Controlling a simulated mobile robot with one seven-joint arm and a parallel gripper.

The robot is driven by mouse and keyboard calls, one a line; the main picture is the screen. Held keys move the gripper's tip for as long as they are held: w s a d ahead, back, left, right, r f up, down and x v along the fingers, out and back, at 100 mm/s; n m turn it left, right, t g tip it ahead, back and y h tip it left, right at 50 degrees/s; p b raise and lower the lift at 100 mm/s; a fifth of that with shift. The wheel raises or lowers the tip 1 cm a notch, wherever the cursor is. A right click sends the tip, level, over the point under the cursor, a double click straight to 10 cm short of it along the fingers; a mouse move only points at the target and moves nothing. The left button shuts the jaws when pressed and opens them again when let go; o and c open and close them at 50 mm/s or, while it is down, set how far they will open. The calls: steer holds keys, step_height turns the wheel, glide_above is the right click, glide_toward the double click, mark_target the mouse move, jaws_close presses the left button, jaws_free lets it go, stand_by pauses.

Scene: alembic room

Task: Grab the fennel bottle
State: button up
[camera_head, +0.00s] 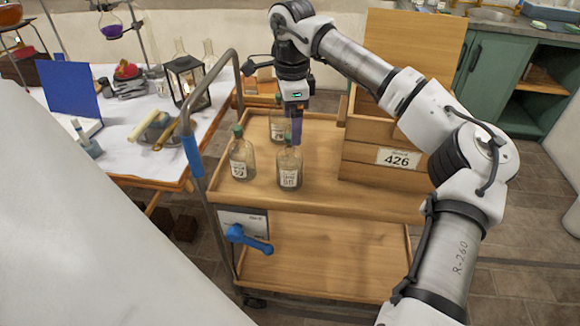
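Three glass bottles with green stoppers and white labels stand upright on the wooden cart's top shelf (330,205). One is at the left (242,160), one at the front middle (289,170), and one behind (277,131). The labels are too small to read surely, so I cannot tell which is the fennel bottle. My gripper (297,138) points down, with its dark purple fingers just above and slightly right of the front middle bottle's stopper. It partly covers the back bottle. I cannot tell whether the fingers touch anything or how far apart they are.
A wooden crate (385,172) labelled 426 stands at the cart's right, close to the bottles. The cart's metal handle (200,170) rises at the left. A cluttered white table (130,155) lies beyond it. The front shelf edge is clear.

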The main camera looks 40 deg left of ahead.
mark_target(289, 151)
step_height(289, 151, down, 5)
steer(key=shift+r, duration=0.2)
steer(key=shift+a+f+p, duration=0.2)
steer(key=shift+f+p, duration=0.25)
steer(key=shift+f, duration=0.85)
steer(key=shift+a+f+p, duration=0.15)
steer(key=shift+f+p, duration=0.25)
steer(key=shift+f, duration=0.9)
steer(key=c, duration=1.7)
